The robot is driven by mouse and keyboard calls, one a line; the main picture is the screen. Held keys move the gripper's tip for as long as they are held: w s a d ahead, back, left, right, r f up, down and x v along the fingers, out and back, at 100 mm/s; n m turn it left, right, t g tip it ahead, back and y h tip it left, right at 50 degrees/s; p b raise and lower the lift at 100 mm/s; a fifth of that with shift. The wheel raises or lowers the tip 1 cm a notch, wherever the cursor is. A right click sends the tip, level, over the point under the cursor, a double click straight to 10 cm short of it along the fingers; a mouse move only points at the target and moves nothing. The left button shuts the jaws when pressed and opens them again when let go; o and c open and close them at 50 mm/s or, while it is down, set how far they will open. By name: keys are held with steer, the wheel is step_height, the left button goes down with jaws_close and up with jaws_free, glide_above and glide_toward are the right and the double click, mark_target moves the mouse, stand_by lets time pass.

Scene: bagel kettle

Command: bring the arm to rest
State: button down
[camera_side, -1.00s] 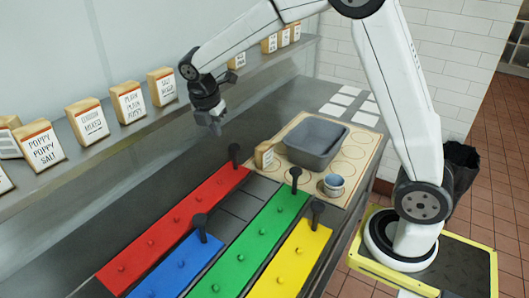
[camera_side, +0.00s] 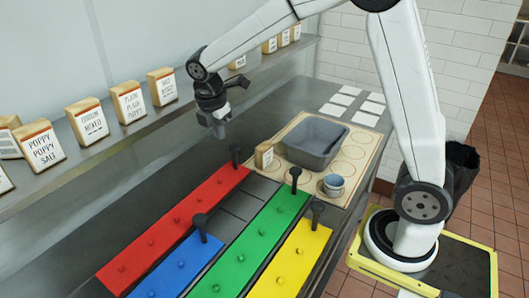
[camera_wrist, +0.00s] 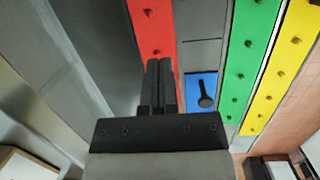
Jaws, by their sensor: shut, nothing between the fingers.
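My gripper (camera_side: 219,131) hangs in the air above the grey counter, behind the far end of the red strip. Its fingers point down and are shut with nothing between them. In the wrist view the closed fingers of my gripper (camera_wrist: 158,72) show dark against the red strip (camera_wrist: 152,30). The gripper touches nothing that I can see.
Red (camera_side: 170,228), blue (camera_side: 178,268), green (camera_side: 262,245) and yellow (camera_side: 292,262) strips with upright black handles lie on the counter. Labelled bags (camera_side: 90,122) line the shelf.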

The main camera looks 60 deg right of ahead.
steer(key=s+a+f+m+t+y, duration=0.1)
steer(key=s+f+m, duration=0.3)
steer(key=s+m, duration=0.4)
steer(key=s+f+m+y, duration=0.1)
steer(key=s+f+m, duration=0.3)
steer(key=s+m, duration=0.4)
steer(key=shift+s+a+m+t, duration=0.25)
steer(key=shift+a+m+t, duration=0.15)
steer(key=shift+m, duration=0.4)
